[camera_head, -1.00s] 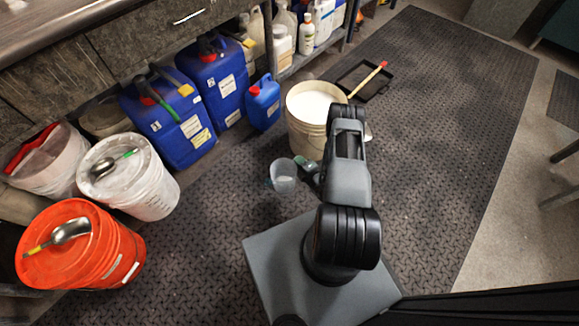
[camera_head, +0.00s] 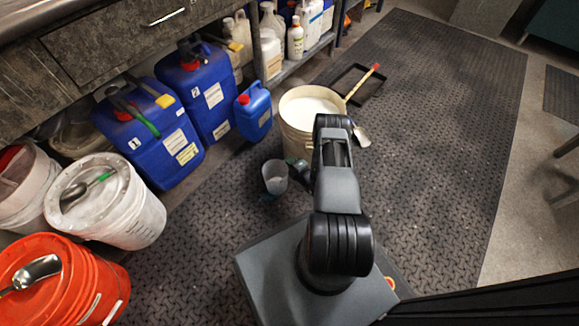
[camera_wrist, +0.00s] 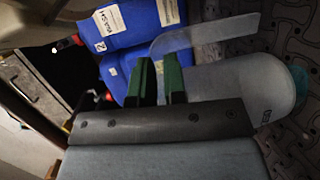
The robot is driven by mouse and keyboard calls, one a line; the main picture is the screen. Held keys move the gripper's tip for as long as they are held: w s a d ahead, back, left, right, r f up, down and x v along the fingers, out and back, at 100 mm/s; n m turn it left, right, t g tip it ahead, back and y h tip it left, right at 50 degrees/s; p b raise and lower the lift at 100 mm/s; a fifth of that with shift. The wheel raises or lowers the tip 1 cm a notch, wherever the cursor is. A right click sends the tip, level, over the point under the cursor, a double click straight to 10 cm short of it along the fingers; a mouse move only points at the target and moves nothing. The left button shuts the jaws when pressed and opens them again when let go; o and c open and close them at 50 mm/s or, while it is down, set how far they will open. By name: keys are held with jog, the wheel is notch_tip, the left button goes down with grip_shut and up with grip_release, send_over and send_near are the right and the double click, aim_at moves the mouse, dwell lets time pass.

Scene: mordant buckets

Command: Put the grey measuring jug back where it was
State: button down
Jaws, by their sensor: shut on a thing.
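The grey measuring jug (camera_head: 275,178), translucent and cup-shaped, shows in the head view just left of my gripper (camera_head: 292,168). In the wrist view the jug (camera_wrist: 235,95) lies to the right of the green fingertips, and a curved grey strip of it passes above them. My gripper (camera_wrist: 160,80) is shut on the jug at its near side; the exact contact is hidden. The jug appears held above the dark floor mat, in front of the cream bucket (camera_head: 296,142). A small teal patch shows by its base.
Blue jerrycans (camera_head: 160,150) and a small blue can (camera_head: 253,118) stand along the bench. A white bucket (camera_head: 135,225) and an orange bucket (camera_head: 85,280), both with scoops on top, stand at left. A black tray (camera_head: 375,88) lies behind. The mat at right is clear.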

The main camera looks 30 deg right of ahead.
jog(key=f, duration=0.1)
jog(key=f+b, duration=0.2)
jog(key=shift+w+f, duration=0.25)
jog(key=shift+f, duration=0.1)
jog(key=c, duration=1.6)
grip_release()
jog(key=shift+f, duration=0.1)
jog(key=o, duration=0.4)
jog(key=shift+o, duration=0.2)
